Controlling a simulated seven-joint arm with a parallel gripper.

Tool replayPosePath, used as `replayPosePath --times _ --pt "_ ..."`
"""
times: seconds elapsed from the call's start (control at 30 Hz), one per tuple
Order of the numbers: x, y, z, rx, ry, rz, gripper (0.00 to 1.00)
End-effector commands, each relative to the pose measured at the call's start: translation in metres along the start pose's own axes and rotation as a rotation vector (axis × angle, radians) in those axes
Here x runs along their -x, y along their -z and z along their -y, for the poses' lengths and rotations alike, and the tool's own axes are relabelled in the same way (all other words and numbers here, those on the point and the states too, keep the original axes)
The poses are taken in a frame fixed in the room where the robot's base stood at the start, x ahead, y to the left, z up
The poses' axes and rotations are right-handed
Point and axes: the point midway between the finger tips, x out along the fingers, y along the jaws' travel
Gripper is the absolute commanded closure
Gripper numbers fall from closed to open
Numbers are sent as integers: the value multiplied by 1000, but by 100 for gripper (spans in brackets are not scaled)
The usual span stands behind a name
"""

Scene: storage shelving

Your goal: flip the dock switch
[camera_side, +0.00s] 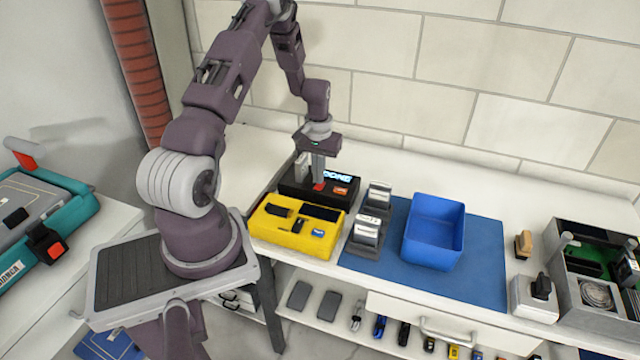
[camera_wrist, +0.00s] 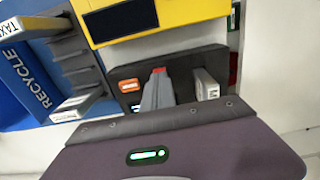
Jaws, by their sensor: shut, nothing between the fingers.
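The black dock (camera_side: 292,183) stands at the back of the bench, with a lit screen (camera_side: 337,176) that seems to read DONE. A red part (camera_side: 319,187), apparently the switch, is on the dock at my fingertips. An orange button (camera_side: 341,191) is to its right. My gripper (camera_side: 318,180) is shut and empty, pointing down at the red part; I cannot tell if it touches. In the wrist view my fingers (camera_wrist: 158,78) end at the red part, mostly hiding it. A grey cartridge (camera_wrist: 207,84) stands in the dock beside them.
A yellow device (camera_side: 282,231) is directly in front of the dock. Holders with grey cartridges (camera_side: 367,231) stand to the right, then a blue bin (camera_side: 433,236) on a blue mat (camera_side: 487,270). In the wrist view the bin (camera_wrist: 38,85) reads RECYCLE. The wall is close behind.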

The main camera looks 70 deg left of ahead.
Motion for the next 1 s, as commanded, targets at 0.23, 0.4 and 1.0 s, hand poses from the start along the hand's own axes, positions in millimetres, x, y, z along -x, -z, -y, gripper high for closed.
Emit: replayPosePath --times 0.23,0.4,1.0 --pt "-2 0 0 0 0 1 100" --pt "-5 0 0 0 0 0 100" --pt "-14 0 0 0 0 1 100"
